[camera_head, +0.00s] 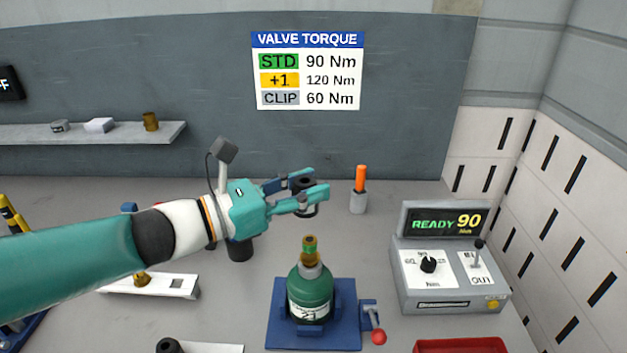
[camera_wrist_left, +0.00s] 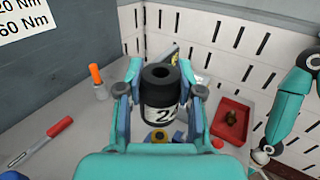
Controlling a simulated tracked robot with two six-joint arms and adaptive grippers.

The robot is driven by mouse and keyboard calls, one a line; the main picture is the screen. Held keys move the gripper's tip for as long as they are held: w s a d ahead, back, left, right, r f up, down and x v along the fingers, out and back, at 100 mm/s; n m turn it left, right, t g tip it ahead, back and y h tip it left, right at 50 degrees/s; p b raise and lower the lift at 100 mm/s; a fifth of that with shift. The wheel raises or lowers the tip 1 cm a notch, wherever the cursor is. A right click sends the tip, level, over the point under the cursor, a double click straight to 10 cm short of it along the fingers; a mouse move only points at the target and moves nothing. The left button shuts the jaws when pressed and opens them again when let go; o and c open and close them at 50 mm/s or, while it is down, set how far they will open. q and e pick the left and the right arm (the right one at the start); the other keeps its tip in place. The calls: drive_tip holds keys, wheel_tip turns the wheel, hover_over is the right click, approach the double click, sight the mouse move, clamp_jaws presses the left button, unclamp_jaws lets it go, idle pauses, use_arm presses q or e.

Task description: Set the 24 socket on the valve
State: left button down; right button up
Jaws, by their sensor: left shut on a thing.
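My left gripper (camera_head: 312,196) is shut on a dark socket (camera_head: 304,184), held upright in the air above the bench. In the left wrist view the socket (camera_wrist_left: 161,88) has a black top with a hole and a white band with a partly covered number starting with 2, apparently 24. The brass valve (camera_head: 310,249) tops a green cylinder (camera_head: 309,290) standing upright in a blue clamp (camera_head: 345,330). The held socket is behind and above the valve, apart from it. In the left wrist view part of my right arm (camera_wrist_left: 290,100) shows, without its fingers.
A control box (camera_head: 450,290) reading READY 90 stands right of the clamp. A red-knobbed lever (camera_head: 378,337) sits on the clamp's right side. An orange-handled tool (camera_head: 360,180) stands in a grey holder behind. A red tray (camera_wrist_left: 232,120) holds a brass piece. A white rack (camera_head: 180,287) lies left.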

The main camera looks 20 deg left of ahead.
sight(310, 239)
use_arm(q)
drive_tip(key=f+b, duration=0.1)
drive_tip(key=f, duration=0.1)
drive_tip(key=f+b, duration=0.1)
drive_tip(key=shift+w+d+f+b, duration=0.2)
drive_tip(key=shift+d+f+b, duration=0.1)
drive_tip(key=shift+d+b, duration=0.05)
wheel_tip(310, 239, down, 2)
drive_tip(key=shift+f+b, duration=0.1)
drive_tip(key=shift+b, duration=0.95)
drive_tip(key=shift+s+f, duration=0.1)
drive_tip(key=shift+s, duration=0.05)
drive_tip(key=shift+f+b, duration=2.25)
drive_tip(key=shift+b, duration=0.2)
drive_tip(key=c, duration=0.7)
unclamp_jaws()
drive_tip(key=shift+r, duration=0.1)
